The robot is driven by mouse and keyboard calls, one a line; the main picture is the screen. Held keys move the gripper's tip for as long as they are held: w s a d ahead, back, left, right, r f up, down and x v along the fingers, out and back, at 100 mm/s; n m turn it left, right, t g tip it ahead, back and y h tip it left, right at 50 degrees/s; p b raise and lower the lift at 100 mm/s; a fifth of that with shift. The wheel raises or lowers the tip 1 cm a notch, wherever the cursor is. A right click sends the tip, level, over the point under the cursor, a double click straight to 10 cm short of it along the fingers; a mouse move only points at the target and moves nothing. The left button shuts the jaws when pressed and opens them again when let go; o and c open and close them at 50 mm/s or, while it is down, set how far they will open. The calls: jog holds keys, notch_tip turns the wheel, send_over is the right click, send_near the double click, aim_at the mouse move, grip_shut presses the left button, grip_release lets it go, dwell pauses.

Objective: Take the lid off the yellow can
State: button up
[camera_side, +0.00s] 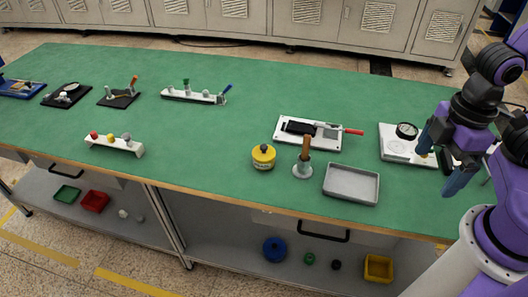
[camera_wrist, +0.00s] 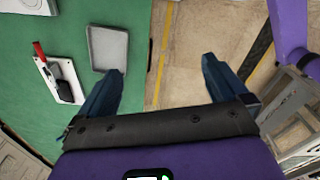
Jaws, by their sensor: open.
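The yellow can (camera_side: 263,158) stands upright on the green bench near its front edge, left of the middle of the gap between the board and the tray. A small dark knob shows on its top, and its lid appears to be on. My gripper (camera_side: 440,168) is at the right end of the bench, far to the right of the can. Its two blue fingers are spread apart with nothing between them. In the wrist view my gripper (camera_wrist: 160,82) is open over the bench's edge and the floor. The can is not visible in that view.
A wooden-handled tool on a round base (camera_side: 303,168) stands just right of the can. A grey tray (camera_side: 351,193) and a white board with a red-handled item (camera_side: 325,143) are nearby. A white gauge plate (camera_side: 396,156) lies near my gripper.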

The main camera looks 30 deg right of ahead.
jog(key=w+a+r+n, duration=0.2)
jog(key=w+a, duration=0.5)
jog(key=w, duration=0.2)
jog(key=n, duration=0.5)
send_over(264, 146)
notch_tip(264, 146, down, 5)
jog(key=f, duration=1.2)
jog(key=shift+w+a, duration=0.15)
jog(key=shift+w, duration=0.2)
jog(key=shift+s+f, duration=0.15)
jog(key=shift+f, duration=1.15)
jog(key=shift+s+f, duration=0.15)
jog(key=shift+f, duration=1.15)
jog(key=c, duration=1.1)
